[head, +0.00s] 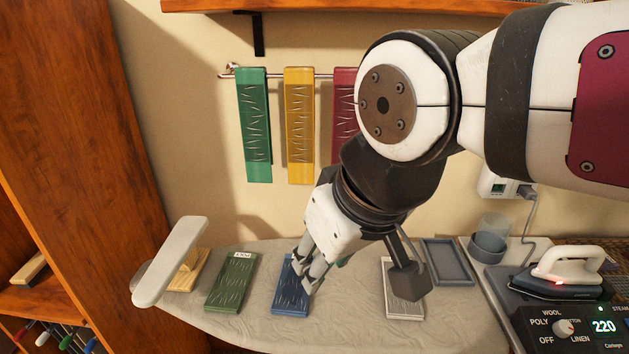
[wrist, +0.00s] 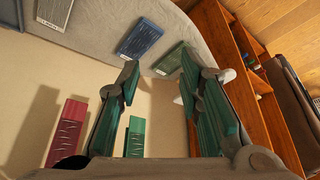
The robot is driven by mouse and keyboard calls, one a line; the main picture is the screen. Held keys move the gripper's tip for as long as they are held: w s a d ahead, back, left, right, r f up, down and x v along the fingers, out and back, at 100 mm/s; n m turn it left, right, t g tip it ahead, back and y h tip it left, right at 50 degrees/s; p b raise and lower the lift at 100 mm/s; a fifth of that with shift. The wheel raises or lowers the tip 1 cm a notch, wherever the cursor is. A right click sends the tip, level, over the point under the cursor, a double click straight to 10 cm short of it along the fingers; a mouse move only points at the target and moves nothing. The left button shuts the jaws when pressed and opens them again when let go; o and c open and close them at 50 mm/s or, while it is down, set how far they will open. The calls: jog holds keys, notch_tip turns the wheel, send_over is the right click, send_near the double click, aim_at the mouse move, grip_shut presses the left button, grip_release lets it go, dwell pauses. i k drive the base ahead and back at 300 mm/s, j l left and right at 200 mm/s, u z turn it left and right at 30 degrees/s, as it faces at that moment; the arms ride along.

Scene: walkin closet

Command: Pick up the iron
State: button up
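The iron (head: 563,273) is white with a dark soleplate and a small red light. It rests on a dark station at the right edge of the head view. A cord runs from its area up to the wall socket. My gripper (head: 307,272) is far to its left, over the ironing board (head: 255,325), near the blue folded cloth (head: 291,285). In the wrist view my gripper's two fingers (wrist: 165,85) are spread wide with nothing between them. The iron is not in the wrist view.
Green (head: 232,283) and white (head: 404,300) folded cloths lie on the board. Cloths hang on the wall rail (head: 227,72).

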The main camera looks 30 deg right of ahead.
aim_at(552, 279)
jog(key=j+z, duration=0.1)
jog(key=z, duration=0.7)
jog(key=k+j+z, duration=0.1)
jog(key=z, duration=0.3)
jog(key=i+l+z, duration=0.15)
jog(key=z, duration=0.3)
jog(key=i+z, duration=0.3)
jog(key=z, duration=0.15)
jog(key=k+l+u, duration=0.35)
jog(key=l, duration=0.25)
jog(key=k, duration=0.1)
